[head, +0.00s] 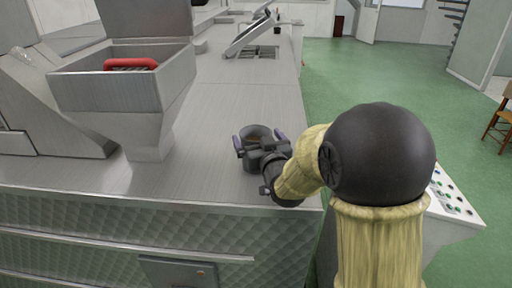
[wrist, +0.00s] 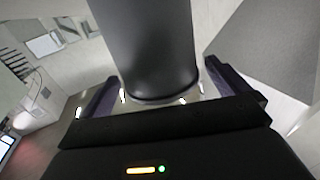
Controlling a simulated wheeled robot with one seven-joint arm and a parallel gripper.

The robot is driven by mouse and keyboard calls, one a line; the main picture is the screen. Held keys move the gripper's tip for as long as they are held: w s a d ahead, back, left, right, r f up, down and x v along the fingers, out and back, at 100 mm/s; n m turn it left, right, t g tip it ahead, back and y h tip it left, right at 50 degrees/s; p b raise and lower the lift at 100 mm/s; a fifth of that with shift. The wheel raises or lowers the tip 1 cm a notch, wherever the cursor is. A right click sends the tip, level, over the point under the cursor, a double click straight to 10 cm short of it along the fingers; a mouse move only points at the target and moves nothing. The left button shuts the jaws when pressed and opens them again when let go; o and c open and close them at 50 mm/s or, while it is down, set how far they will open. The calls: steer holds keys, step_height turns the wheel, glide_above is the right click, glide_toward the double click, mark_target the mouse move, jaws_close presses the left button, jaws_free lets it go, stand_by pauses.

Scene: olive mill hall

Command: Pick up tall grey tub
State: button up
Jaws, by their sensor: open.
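The tall grey tub (head: 256,132) stands on the steel counter, close to its front right corner. In the head view only its rim and upper part show, and its lower part is hidden behind my gripper (head: 262,144). In the wrist view the tub (wrist: 152,45) is a dark grey cylinder between the two fingers of my gripper (wrist: 155,85). The fingers are spread, one on each side of it. A gap shows on the right side; whether the left finger touches the tub I cannot tell.
A steel hopper (head: 125,90) with a red-handled thing (head: 131,64) inside stands left on the counter (head: 215,120). A tilted steel frame (head: 250,35) stands farther back. A control panel (head: 455,200) is right of my arm. Green floor (head: 390,75) lies open beyond the counter's right edge.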

steer(key=shift+p+x, duration=0.4)
steer(key=shift+x, duration=0.75)
steer(key=c, duration=1.8)
steer(key=shift+o, duration=0.2)
step_height(320, 180, up, 10)
steer(key=b, duration=0.3)
